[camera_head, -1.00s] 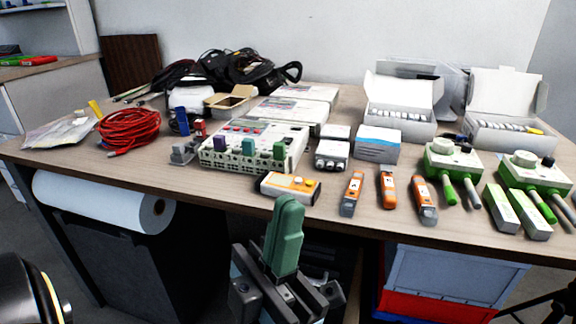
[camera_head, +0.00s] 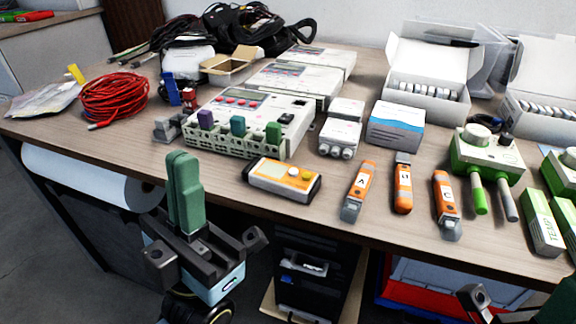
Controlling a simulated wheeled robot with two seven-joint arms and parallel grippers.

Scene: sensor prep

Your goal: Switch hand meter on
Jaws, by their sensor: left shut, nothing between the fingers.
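The hand meter, seemingly the orange and white handheld device (camera_head: 270,184) with dark ends and yellow-orange buttons, lies flat near the table's front edge. Whether it is on cannot be told. My left gripper (camera_head: 183,160) has its green fingers pressed together, pointing up, with nothing between them. It is in front of the table edge, left of the meter and apart from it. At the bottom right edge a dark piece (camera_head: 475,297), probably part of my right gripper, shows; its fingers are out of view.
Behind the meter stands a white panel box (camera_head: 240,106) with coloured connectors. Several orange handheld tools, such as the one marked A (camera_head: 360,188), lie to its right. Red cable (camera_head: 115,98) is coiled at left. A blue-white box (camera_head: 396,124) stands behind the tools. Bare tabletop surrounds the meter's front.

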